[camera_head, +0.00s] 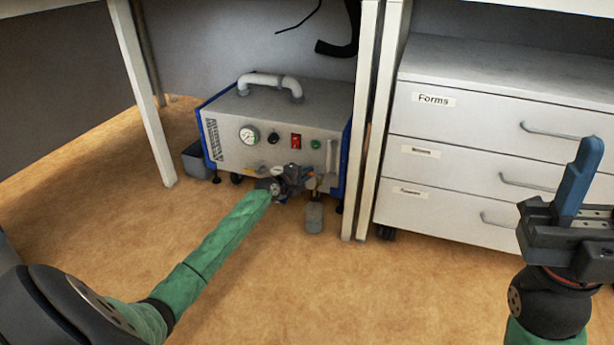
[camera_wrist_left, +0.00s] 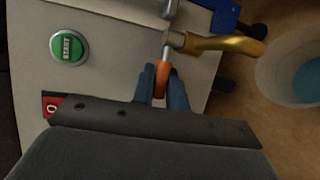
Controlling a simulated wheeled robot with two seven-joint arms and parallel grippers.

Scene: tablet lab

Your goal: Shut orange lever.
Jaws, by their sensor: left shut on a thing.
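The orange lever (camera_wrist_left: 162,76) is on a valve at the lower front right of a grey machine (camera_head: 270,122). In the left wrist view it stands between the two blue fingers of my left gripper (camera_wrist_left: 163,80), which are shut on it. In the head view my left gripper (camera_head: 302,178) is at the machine's front, and its body hides most of the lever. My right gripper (camera_head: 580,172) is raised at the right edge, away from the machine; its blue fingers overlap, so its opening is unclear.
A brass spout (camera_wrist_left: 225,46) is close beside the lever. A green START button (camera_wrist_left: 69,47) and red switch (camera_head: 296,142) are on the panel. A grey drawer cabinet (camera_head: 455,160) stands right, beyond a white table leg (camera_head: 367,150). Open floor lies in front.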

